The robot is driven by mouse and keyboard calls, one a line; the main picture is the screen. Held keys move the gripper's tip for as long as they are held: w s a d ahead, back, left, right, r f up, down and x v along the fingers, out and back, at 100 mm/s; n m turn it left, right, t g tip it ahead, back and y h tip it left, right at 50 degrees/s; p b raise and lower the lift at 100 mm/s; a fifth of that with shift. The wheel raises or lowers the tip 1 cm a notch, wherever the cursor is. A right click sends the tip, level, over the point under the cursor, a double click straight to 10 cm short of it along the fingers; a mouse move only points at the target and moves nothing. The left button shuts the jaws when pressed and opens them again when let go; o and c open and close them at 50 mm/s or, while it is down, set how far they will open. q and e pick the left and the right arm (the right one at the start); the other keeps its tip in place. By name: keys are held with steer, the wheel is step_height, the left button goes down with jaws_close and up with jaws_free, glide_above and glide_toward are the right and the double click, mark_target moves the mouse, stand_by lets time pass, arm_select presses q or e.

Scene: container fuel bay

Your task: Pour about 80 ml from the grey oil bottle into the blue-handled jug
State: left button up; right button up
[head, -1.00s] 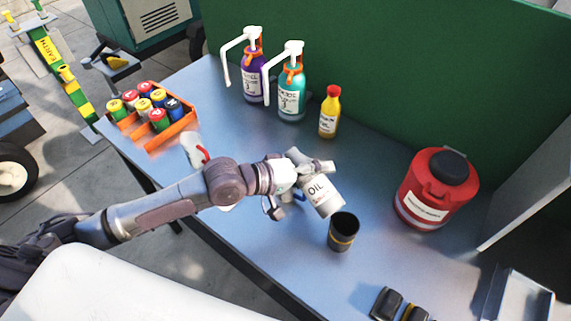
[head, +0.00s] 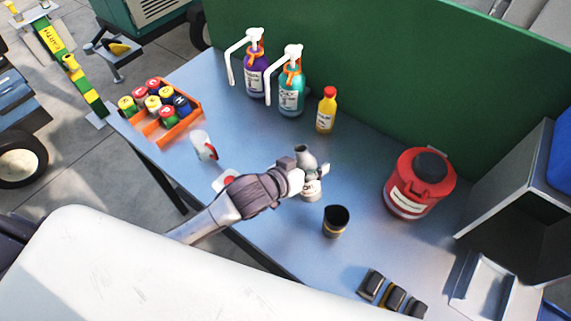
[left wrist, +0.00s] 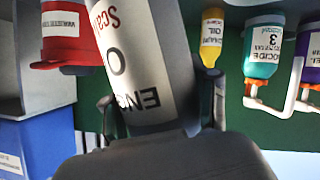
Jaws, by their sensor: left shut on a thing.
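The grey oil bottle (head: 312,190) is held above the bench, close to upright, its neck at the top. My left gripper (head: 306,179) is shut on its body and partly covers it. In the left wrist view the bottle (left wrist: 135,60) fills the space between the fingers, its label upside down. I cannot make out a blue-handled jug; my gripper and arm hide part of the bench. A white jug with a red handle (head: 203,146) stands left of my arm. My right gripper is not in view.
A black cup with a gold band (head: 336,222) stands close to the bottle, at its lower right. A red canister (head: 418,184), yellow bottle (head: 326,112), two pump bottles (head: 291,92) and an orange crate (head: 178,131) of cans stand around. Dark blocks (head: 395,297) lie at the front right.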

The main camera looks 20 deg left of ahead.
arm_select(q)
steer(key=shift+s+d+r+m+t+y, duration=0.15)
steer(key=shift+r+m+t+y, duration=0.2)
steer(key=shift+r+m, duration=0.25)
steer(key=shift+s+d+r+m+t+y, duration=0.15)
steer(key=shift+r+m+t+y, duration=0.15)
steer(key=shift+r+m, duration=0.25)
steer(key=shift+w+f, duration=0.1)
